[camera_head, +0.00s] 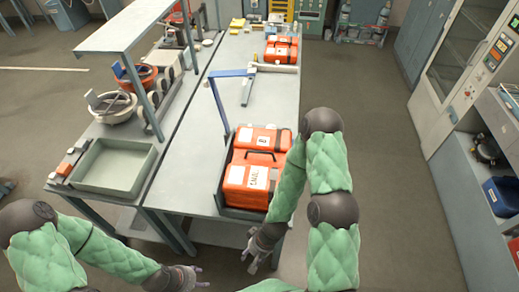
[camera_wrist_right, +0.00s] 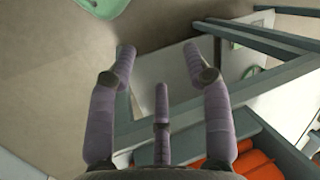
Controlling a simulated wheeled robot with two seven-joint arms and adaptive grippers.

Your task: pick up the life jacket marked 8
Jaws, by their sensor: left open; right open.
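Orange packs with white labels lie in a grey open-topped bin (camera_head: 222,187) at the table's near right. The rear pack (camera_head: 243,136) has a small dark mark on its label. The front pack (camera_head: 235,175) has a label whose mark I cannot read. I cannot tell which is marked 8. My right gripper (camera_head: 257,252) is open and empty, low beside the bin's near end, outside it. In the right wrist view its fingers (camera_wrist_right: 160,60) are spread, with orange packs (camera_wrist_right: 250,165) at the bottom edge. My left gripper (camera_head: 198,279) is open and empty, near the table's front.
More orange packs (camera_head: 281,50) lie at the table's far end. A blue angled bar (camera_head: 219,100) stands behind the bin. A grey-green empty tray (camera_head: 140,192) sits on the left bench. A cabinet (camera_head: 449,155) stands at right. Floor between table and cabinet is clear.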

